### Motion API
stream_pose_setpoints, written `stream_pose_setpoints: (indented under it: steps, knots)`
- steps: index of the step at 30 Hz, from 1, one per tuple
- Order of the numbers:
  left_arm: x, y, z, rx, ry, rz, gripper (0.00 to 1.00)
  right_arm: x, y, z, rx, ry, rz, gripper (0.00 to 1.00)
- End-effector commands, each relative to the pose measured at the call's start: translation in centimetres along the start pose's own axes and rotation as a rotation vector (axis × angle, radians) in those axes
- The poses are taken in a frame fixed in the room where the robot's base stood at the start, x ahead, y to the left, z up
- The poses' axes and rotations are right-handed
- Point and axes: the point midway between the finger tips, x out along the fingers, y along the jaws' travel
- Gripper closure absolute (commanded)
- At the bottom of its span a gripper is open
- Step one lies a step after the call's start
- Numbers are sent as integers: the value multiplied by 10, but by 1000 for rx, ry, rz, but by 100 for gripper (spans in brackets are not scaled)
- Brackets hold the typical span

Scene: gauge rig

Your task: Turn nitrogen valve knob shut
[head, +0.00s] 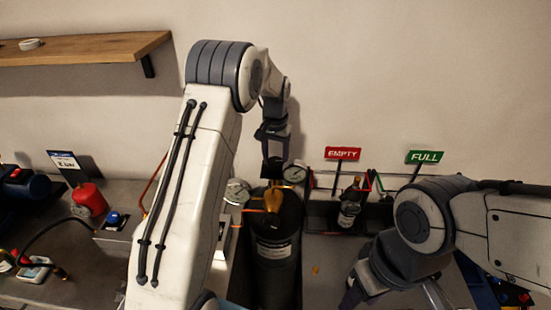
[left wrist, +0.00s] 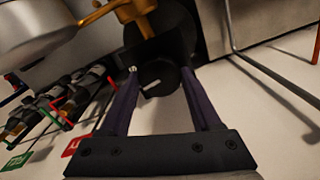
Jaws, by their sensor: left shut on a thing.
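The black nitrogen cylinder (head: 276,262) stands upright in the middle of the head view, with a brass valve body (head: 273,200) on top. Two round gauges, one on the left (head: 237,191) and one on the right (head: 295,173), flank the valve. My left gripper (head: 272,176) points down just behind the brass body. In the left wrist view its fingers (left wrist: 160,74) are shut on a round black knob (left wrist: 160,88) with a white pointer mark.
Behind, a red EMPTY sign (head: 342,154) and a green FULL sign (head: 424,157) stand over a rack with dark bottles (head: 350,203). A red canister (head: 90,198) and a box with a blue button (head: 114,218) are at left. A wooden shelf (head: 85,48) hangs upper left.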

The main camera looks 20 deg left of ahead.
Motion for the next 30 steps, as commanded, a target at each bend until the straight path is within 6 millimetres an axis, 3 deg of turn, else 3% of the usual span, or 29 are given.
stream_pose_setpoints:
  steps: [10,26,27,29,30]
  knots:
    - [-1,0,-1,141,5,0,91,-1,0,0,0,0,0,53]
    - [-2,0,-1,169,5,-1,91,-1,0,0,0,0,0,53]
    - [-2,0,-1,168,5,-1,32,-1,0,0,0,0,0,53]
    - [-2,0,-1,168,5,-1,9,-1,0,0,0,0,0,53]
    - [-1,0,-1,168,4,-1,6,-1,0,0,0,0,0,53]
